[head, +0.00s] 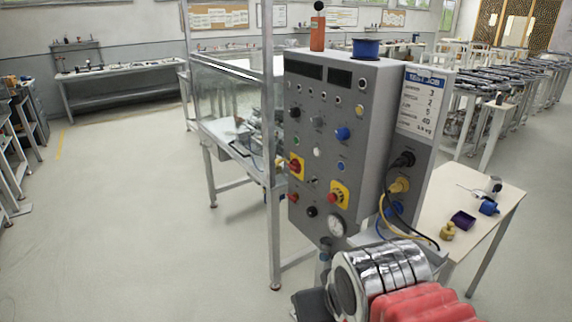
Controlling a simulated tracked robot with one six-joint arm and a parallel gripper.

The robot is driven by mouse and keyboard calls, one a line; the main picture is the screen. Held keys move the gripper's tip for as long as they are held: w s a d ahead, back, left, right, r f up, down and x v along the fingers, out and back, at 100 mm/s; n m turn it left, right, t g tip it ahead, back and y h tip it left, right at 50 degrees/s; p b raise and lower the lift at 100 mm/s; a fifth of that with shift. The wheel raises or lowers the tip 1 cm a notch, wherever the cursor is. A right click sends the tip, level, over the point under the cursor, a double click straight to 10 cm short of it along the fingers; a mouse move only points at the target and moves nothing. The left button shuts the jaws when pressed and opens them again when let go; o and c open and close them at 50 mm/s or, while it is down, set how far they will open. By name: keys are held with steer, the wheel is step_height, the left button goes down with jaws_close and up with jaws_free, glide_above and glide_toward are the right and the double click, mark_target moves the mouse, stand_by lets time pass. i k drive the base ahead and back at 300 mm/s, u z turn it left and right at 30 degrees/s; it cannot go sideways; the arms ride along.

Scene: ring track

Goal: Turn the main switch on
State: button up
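A grey control panel (322,104) stands upright in the middle of the head view. On its front, a red rotary switch (295,167) on a yellow plate sits at the lower left edge; it looks like the main switch. Its exact handle angle is too small to tell. A red mushroom button (334,197) on another yellow plate sits lower right of it. Several small knobs, lamps and buttons cover the rest of the face, with two dark displays (305,69) at the top. My gripper does not show in this view.
A round gauge (337,226) is at the panel's foot. Cables hang from plugs (404,160) on its side. A small table (480,215) with loose parts stands right. A metal post (271,150) and a glass-walled bench (222,100) stand left. The floor at left is clear.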

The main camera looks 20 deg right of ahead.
mark_target(295, 166)
steer(key=u, duration=0.35)
steer(key=i, duration=1.2)
steer(key=u, duration=0.25)
